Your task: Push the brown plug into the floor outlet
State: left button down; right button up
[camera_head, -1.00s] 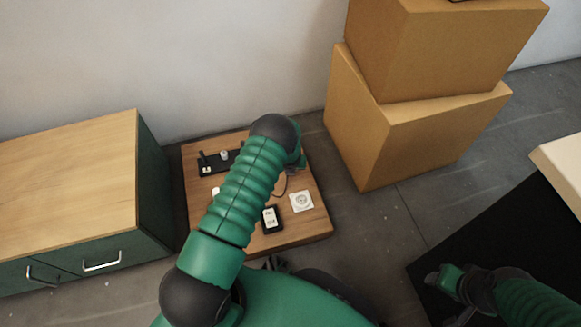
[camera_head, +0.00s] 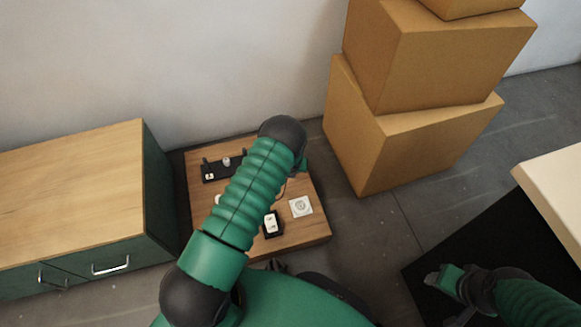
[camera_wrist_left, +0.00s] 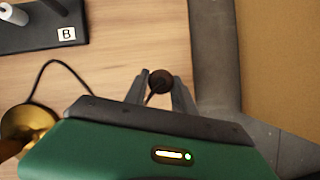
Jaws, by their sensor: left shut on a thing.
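The brown plug (camera_wrist_left: 160,81) is dark and round in the left wrist view. My left gripper (camera_wrist_left: 162,79) is shut on it, one finger on each side, above the wooden board (camera_wrist_left: 120,50). In the head view my left arm hides this gripper and the plug. The floor outlet is most likely the white square socket (camera_head: 301,206) near the right edge of the board, apart from the arm. The outlet does not show in the left wrist view. My right gripper (camera_head: 434,280) is at the lower right, away from the board; its jaw opening is unclear.
A black strip (camera_head: 224,166) with a "B" label lies at the board's back. A black block with a white face (camera_head: 271,223) is left of the socket. A brass part (camera_wrist_left: 28,125) has a dark cord. Cardboard boxes (camera_head: 400,140) and a cabinet (camera_head: 75,190) flank the board.

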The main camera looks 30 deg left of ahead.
pick_arm(q)
jog(key=shift+s+d+r, duration=0.1)
jog(key=shift+s+d, duration=0.4)
jog(key=shift+d, duration=0.1)
jog(key=shift+s+d+b, duration=0.35)
jog(key=shift+s+d, duration=0.45)
jog(key=shift+d, duration=0.2)
jog(key=shift+s+d, duration=0.8)
jog(key=shift+d, duration=0.05)
jog(key=shift+s+d, duration=1.05)
jog(key=shift+d, duration=0.15)
jog(key=shift+s+d, duration=1)
jog(key=shift+d, duration=0.2)
jog(key=shift+p, duration=0.4)
jog(key=shift+f+b, duration=1.4)
jog(key=shift+f, duration=0.8)
